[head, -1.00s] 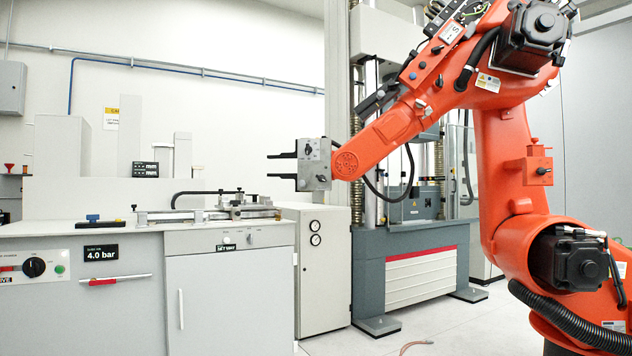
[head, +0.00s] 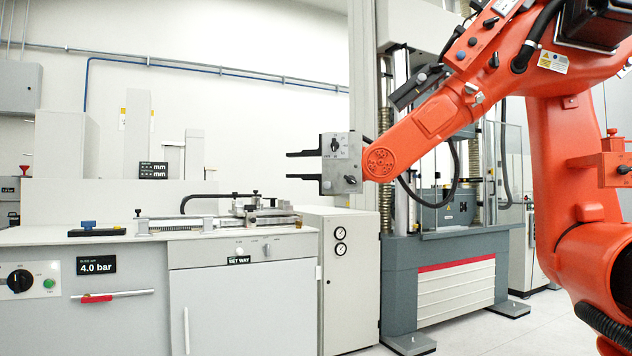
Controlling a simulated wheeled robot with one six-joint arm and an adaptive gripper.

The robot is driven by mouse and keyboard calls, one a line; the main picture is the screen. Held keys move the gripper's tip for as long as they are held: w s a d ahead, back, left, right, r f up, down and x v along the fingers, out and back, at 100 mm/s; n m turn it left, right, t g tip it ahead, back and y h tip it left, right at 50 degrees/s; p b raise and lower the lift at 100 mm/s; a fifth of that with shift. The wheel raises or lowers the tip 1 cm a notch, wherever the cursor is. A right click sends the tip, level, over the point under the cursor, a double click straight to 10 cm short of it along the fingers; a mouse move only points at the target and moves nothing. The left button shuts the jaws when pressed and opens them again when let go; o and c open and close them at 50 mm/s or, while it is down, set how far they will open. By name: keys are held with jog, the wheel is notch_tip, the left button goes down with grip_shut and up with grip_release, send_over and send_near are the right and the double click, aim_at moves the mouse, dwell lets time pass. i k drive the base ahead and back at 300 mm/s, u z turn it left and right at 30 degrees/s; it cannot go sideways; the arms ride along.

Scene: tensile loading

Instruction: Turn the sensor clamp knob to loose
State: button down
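My gripper (head: 292,165) is at the end of the orange arm, pointing left. Its two dark fingers are apart with nothing between them. It is in the air above and to the right of the bench fixture (head: 180,223), touching nothing. The fixture is a long metal rail with small black-topped knobs (head: 255,194) at its right part. Two more small knobs (head: 267,247) are on the cabinet front below. I cannot tell which knob is the sensor clamp knob, nor how any of them is turned.
The fixture stands on a grey bench (head: 50,236) with a blue-handled block (head: 90,229) at left. A 4.0 bar display (head: 97,264) is on the bench front. A low cabinet (head: 345,290) with two gauges and a tall test machine (head: 450,285) stand to the right.

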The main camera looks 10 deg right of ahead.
aim_at(350, 179)
jog(key=u, duration=2.45)
jog(key=k, duration=0.85)
jog(key=z, duration=1.7)
jog(key=i, duration=3.05)
jog(key=z, duration=0.15)
